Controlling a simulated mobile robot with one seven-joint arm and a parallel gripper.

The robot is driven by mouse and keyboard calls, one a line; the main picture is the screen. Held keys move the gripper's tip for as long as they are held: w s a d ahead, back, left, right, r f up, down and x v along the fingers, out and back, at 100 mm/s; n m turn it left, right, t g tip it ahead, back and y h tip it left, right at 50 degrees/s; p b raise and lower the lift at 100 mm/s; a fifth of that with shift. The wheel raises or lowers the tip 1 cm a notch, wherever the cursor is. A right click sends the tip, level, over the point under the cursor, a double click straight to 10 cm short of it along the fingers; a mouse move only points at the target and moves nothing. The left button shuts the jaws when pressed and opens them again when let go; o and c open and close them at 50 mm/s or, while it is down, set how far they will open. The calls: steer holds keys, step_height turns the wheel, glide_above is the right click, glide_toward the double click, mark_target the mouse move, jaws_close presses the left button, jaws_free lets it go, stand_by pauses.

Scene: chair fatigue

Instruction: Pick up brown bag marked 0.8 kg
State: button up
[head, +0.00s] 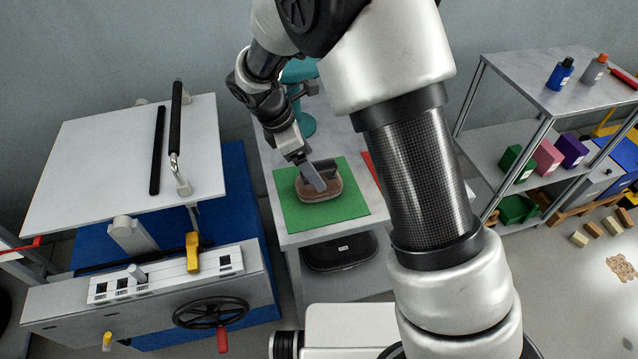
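A brown bag (311,194) lies on a green mat (345,208) on a narrow grey table. No mark can be read on it. My gripper (321,174) reaches down from the upper left, with its grey fingers over the bag's top. The fingers cover part of the bag. I cannot tell whether they touch it or are closed on it. The bag appears to rest on the mat.
A dark bag (340,252) lies beneath the table. A white-topped machine (100,165) with a handwheel stands at left. At right, a metal shelf (545,98) holds bottles and green, pink and purple blocks. My arm hides part of the table's right side.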

steer(key=shift+x, duration=1.2)
steer(key=x, duration=0.5)
steer(key=shift+w+a+f+b, duration=0.15)
steer(key=shift+a+f+b, duration=0.05)
steer(key=shift+a+b, duration=0.15)
steer(key=shift+r, duration=0.1)
steer(key=c, duration=1.8)
